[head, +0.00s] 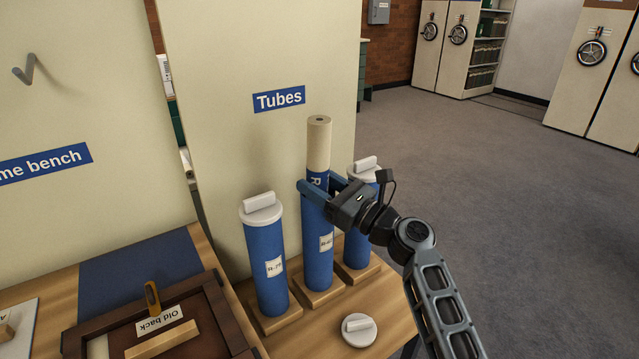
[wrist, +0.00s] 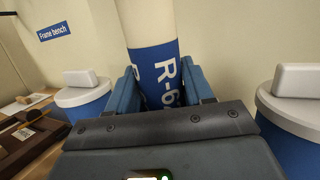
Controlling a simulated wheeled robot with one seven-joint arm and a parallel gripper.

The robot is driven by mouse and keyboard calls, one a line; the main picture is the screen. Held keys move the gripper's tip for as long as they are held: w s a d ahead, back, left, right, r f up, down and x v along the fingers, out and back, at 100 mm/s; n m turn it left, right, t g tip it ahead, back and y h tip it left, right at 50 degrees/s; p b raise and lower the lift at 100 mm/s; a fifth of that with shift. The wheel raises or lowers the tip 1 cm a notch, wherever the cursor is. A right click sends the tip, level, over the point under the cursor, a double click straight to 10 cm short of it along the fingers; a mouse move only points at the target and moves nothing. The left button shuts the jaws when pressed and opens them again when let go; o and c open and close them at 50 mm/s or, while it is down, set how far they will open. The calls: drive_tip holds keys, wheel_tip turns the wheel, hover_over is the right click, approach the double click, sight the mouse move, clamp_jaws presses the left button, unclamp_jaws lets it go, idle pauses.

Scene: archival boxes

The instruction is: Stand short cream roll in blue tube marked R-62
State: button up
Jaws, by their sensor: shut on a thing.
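The short cream roll (head: 318,145) stands upright with a blue band bearing white letters; the wrist view shows the band (wrist: 158,72) reading "R-6", the rest hidden. My gripper (head: 323,186) is shut on the roll at this band, its blue fingers on either side of it. The roll is in line with the middle blue tube (head: 318,265), which has a small white label too small to read surely. The gripper hides the tube's mouth, so I cannot tell how far the roll's lower end is inside.
Lidded blue tubes stand close on the left (head: 265,260) and right (head: 357,235), on wooden bases. A loose white lid (head: 359,330) lies on the bench in front. A cream panel with a "Tubes" sign (head: 279,99) rises behind. A brown frame (head: 215,325) lies at left.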

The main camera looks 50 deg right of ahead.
drive_tip(key=o, duration=1.2)
drive_tip(key=shift+g, duration=0.5)
wheel_tip(320, 180, down, 6)
drive_tip(key=shift+s+a+r, duration=0.1)
drive_tip(key=shift+t, duration=0.5)
drive_tip(key=s+r, duration=0.1)
drive_tip(key=s, duration=0.1)
drive_tip(key=s+d+r, duration=0.1)
drive_tip(key=s, duration=0.2)
drive_tip(key=s+r, duration=0.1)
drive_tip(key=s, duration=0.1)
drive_tip(key=shift+s+d+r, duration=0.15)
drive_tip(key=shift+s+r, duration=0.1)
drive_tip(key=shift+r, duration=0.15)
drive_tip(key=shift+r, duration=0.1)
